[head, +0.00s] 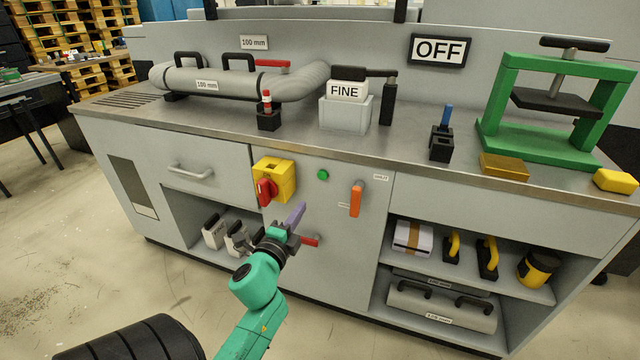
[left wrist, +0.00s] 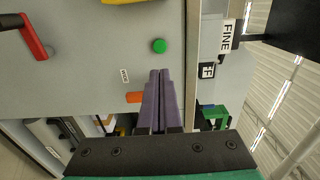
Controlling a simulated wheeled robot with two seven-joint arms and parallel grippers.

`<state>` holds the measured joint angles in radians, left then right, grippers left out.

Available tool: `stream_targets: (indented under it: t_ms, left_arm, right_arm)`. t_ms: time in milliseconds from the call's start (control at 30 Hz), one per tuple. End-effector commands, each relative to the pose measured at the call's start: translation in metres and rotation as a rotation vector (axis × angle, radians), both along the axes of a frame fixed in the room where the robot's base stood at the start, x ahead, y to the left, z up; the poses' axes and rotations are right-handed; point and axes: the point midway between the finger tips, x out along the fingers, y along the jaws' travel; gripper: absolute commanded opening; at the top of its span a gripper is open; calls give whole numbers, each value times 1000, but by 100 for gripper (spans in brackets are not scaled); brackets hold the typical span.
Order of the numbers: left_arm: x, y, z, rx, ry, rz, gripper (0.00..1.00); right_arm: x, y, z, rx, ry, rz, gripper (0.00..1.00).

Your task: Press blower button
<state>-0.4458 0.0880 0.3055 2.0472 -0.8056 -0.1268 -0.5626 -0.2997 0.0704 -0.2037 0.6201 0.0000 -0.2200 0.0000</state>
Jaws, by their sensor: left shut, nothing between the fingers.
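The green blower button (head: 323,174) is a small round disc on the grey cabinet front, between the yellow switch box and the orange lever. It also shows in the left wrist view (left wrist: 159,46), just beyond the fingertips. My left gripper (head: 300,209) is shut and empty, its purple fingers pointing up toward the button from below left in the head view. In the left wrist view its closed fingers (left wrist: 160,72) end short of the button, with a gap in the picture. A sign reading OFF (head: 438,50) hangs on the back panel. My right gripper is not in view.
A yellow box with a red rotary switch (head: 267,190) sits left of the button, and an orange lever (head: 356,199) sits right of it. A red handle (head: 309,240) is close behind my gripper. The worktop edge (head: 330,155) juts above the button. Open shelves flank the panel.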

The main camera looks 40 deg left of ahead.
Motion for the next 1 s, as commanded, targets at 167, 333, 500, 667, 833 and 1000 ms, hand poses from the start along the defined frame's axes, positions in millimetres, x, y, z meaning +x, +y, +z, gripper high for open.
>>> stream_targets:
  t_ms: [167, 333, 500, 667, 833, 1000]
  left_arm:
    - [32, 11, 2, 2, -3, -1, 0]
    - [67, 24, 2, 1, -3, 0, 0]
    - [101, 35, 1, 1, -2, 0, 0]
    - [120, 42, 0, -2, -1, 0, 0]
    - [125, 43, 0, -1, 1, -1, 0]
    - [125, 43, 0, -1, 1, -1, 0]
  right_arm:
    - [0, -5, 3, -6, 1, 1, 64]
    - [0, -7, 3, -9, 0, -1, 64]
    - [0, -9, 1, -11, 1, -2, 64]
    - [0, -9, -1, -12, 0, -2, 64]
    - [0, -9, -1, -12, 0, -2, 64]
    - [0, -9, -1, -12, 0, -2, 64]
